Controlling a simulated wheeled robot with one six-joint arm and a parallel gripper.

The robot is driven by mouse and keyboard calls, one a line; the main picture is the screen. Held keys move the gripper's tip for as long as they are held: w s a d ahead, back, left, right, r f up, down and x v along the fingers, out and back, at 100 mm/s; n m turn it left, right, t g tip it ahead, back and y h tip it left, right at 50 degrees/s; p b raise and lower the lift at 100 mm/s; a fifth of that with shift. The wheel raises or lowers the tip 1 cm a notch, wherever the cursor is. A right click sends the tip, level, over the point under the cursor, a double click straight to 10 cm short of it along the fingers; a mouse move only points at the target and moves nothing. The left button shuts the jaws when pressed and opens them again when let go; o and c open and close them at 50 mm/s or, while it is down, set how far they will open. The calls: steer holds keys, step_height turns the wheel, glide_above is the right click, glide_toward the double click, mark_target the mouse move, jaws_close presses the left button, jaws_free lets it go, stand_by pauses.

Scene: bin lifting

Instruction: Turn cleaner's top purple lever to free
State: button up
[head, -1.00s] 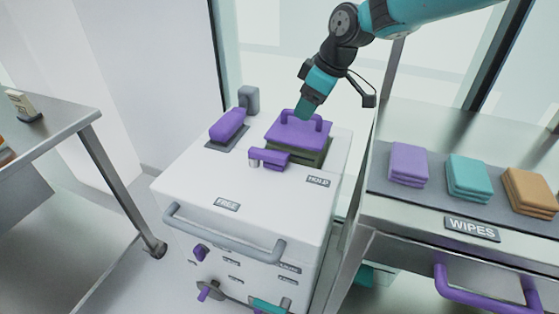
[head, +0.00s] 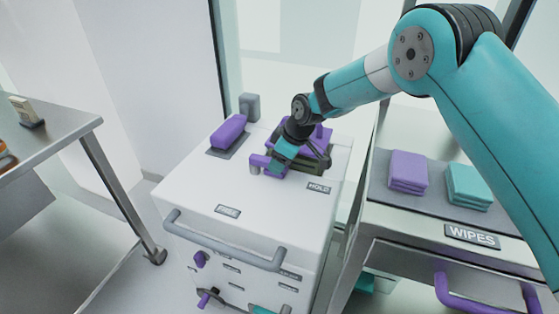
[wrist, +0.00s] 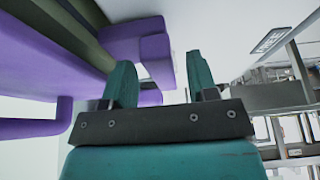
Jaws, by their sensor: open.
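The cleaner is a white cart (head: 190,190) with a purple lever (head: 258,160) on its top, ending in a small grey tip. The lever lies flat, pointing left in the head view. A FREE label (head: 227,211) is at the front left of the top and a HOLD label (head: 319,188) at the right. My gripper (head: 274,170) is low over the top, at the lever's right part, which it partly hides. In the wrist view my gripper (wrist: 162,82) is open, and the lever (wrist: 140,45) shows just beyond and between the fingers. I cannot tell whether they touch it.
A purple-handled lid (head: 318,140) sits just behind my gripper, partly hidden by it. A purple brush-like block (head: 229,131) lies at the back left of the top. A grey bar handle (head: 220,240) runs along the front. The wipes table (head: 390,215) stands to the right.

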steer(key=shift+a+f, duration=0.15)
steer(key=shift+f, duration=0.2)
jaws_close()
